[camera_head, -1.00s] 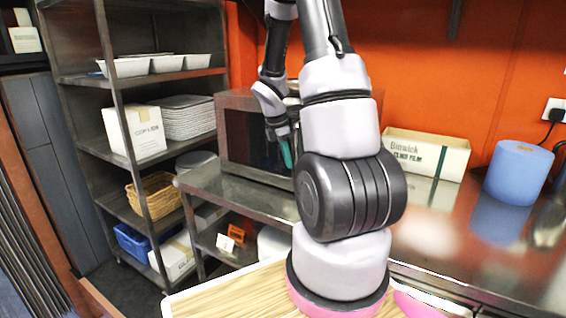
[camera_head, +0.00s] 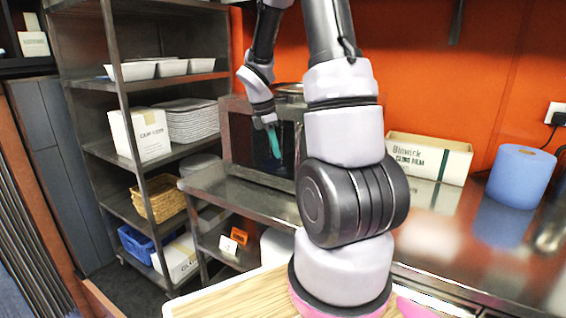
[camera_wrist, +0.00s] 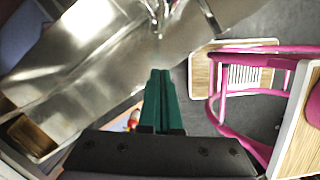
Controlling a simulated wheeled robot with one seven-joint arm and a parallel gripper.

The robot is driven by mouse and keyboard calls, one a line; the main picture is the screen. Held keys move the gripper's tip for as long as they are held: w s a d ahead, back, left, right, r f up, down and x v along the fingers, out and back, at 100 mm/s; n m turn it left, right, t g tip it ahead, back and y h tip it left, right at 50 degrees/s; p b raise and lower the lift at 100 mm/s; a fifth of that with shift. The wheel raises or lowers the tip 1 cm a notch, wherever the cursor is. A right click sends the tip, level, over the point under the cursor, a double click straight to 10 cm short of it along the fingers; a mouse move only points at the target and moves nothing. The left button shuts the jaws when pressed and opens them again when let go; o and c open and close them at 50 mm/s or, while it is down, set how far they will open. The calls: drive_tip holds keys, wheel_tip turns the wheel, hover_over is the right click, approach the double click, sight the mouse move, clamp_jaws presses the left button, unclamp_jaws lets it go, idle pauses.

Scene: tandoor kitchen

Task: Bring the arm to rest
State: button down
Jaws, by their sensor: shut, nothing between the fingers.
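My arm rises from my base in the middle of the head view and bends over to the left. My gripper (camera_head: 274,142) hangs at its end, pointing down in front of the dark-fronted steel oven (camera_head: 232,140). In the wrist view the two green fingers of my gripper (camera_wrist: 163,75) lie side by side, closed with nothing between them. Below them the wrist view shows a steel counter (camera_wrist: 75,65) and grey floor. The gripper appears apart from the counter and the oven.
A steel shelf rack (camera_head: 120,85) with trays, a white box (camera_head: 140,134) and a wicker basket (camera_head: 159,197) stands at the left. A cling film carton (camera_head: 428,158) and a blue paper roll (camera_head: 520,176) stand on the counter (camera_head: 440,235) at the right.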

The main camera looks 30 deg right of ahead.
drive_tip(key=s+a+r+m+t+y, duration=0.2)
drive_tip(key=s+a+r+m+t, duration=0.1)
drive_tip(key=s+a+r+m, duration=0.4)
drive_tip(key=s+a+r+m+t+y, duration=0.3)
drive_tip(key=s+a+r+m, duration=0.3)
drive_tip(key=s+r+m, duration=0.5)
wheel_tip(320, 180, up, 4)
drive_tip(key=shift+a+r+m+t, duration=0.2)
drive_tip(key=shift+a+m+t, duration=0.15)
drive_tip(key=shift+m+t, duration=0.55)
idle(0.6)
